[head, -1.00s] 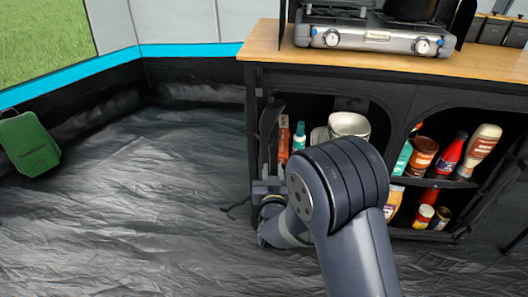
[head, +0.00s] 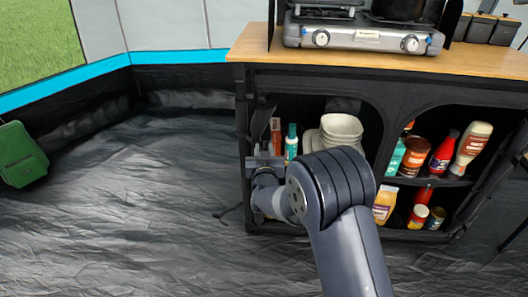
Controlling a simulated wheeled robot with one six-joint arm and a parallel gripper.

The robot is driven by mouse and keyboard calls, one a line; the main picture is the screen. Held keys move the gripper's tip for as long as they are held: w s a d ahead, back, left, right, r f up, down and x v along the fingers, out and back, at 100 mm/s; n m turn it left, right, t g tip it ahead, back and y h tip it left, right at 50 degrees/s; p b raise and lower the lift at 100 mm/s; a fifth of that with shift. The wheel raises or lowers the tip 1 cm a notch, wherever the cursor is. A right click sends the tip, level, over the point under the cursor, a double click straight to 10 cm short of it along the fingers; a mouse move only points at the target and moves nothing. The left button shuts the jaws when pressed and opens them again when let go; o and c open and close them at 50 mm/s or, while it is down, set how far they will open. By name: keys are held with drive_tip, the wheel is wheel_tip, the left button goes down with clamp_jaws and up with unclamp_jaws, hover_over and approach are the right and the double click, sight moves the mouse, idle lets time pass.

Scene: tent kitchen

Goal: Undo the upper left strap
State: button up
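The black cabinet (head: 310,82) stands at the right with its front openings uncovered. A dark strap (head: 262,118) hangs at the upper left of the left opening, beside the left post. My gripper (head: 265,160) is at the lower end of this strap, in front of the cabinet's left side. The arm partly hides it, and its fingers are too small and dark to tell if they are open or touch the strap. A thin dark strap end (head: 226,211) sticks out to the left near the floor, by the post.
White bowls (head: 340,130) and bottles (head: 291,142) stand in the left opening, close to my gripper. Sauce bottles and jars (head: 416,155) fill the right shelves. A stove (head: 365,37) sits on the wooden top. A green bag (head: 20,155) is far left. The floor between is clear.

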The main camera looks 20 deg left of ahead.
drive_tip(key=shift+c, duration=0.5)
clamp_jaws()
